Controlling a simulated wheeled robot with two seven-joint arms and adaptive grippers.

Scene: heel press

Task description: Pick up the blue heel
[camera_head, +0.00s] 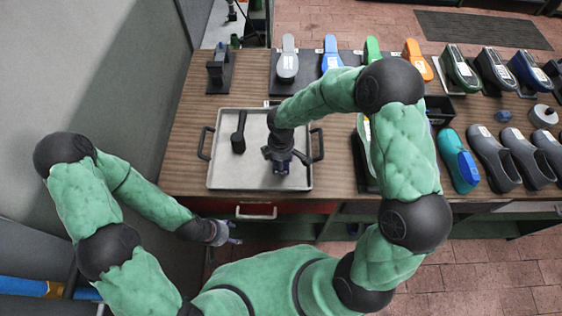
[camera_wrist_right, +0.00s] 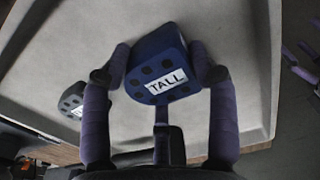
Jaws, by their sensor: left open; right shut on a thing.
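The blue heel (camera_wrist_right: 158,62), a block with a white "TALL" label and dark dots on its end face, is between the fingers of my right gripper (camera_wrist_right: 160,78) in the right wrist view. Both fingertips press on its sides. In the head view my right gripper (camera_head: 283,162) is over the right part of the grey tray (camera_head: 225,180) and mostly hides the heel. I cannot tell whether the heel touches the tray. My left gripper (camera_head: 228,234) is open and empty, low in front of the table's left end.
A dark heel (camera_head: 238,132) lies in the tray's left part; it also shows in the right wrist view (camera_wrist_right: 72,98). Coloured shoe forms stand along the table's back, including a blue one (camera_head: 331,58). Several shoes fill the right side. A grey partition (camera_head: 90,80) stands at left.

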